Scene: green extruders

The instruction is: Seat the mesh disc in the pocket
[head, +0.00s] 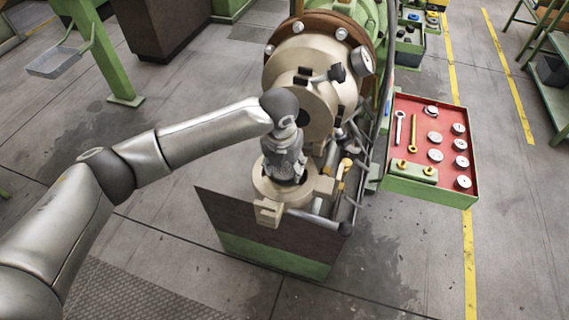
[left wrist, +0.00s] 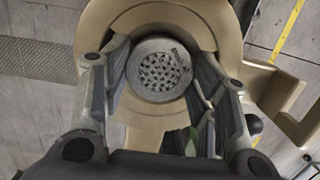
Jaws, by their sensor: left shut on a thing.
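The mesh disc (left wrist: 158,70) is round and grey with many small holes, between the fingertips of my left gripper (left wrist: 160,78) in the left wrist view. The gripper is shut on it. In the head view my left gripper (head: 286,172) points down into the tan ring-shaped housing (head: 262,189), and it hides the disc there. In the wrist view the housing (left wrist: 110,22) surrounds the disc and fingertips. The pocket is hidden behind the disc and fingers, so I cannot tell whether the disc touches its seat. My right gripper is not in view.
The large tan extruder barrel (head: 296,72) with a gauge stands just behind my gripper. A red-lined tray (head: 419,117) at the right holds several round discs, two wrenches and a green block. A dark stand (head: 225,215) is below the housing. Open floor lies to the left.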

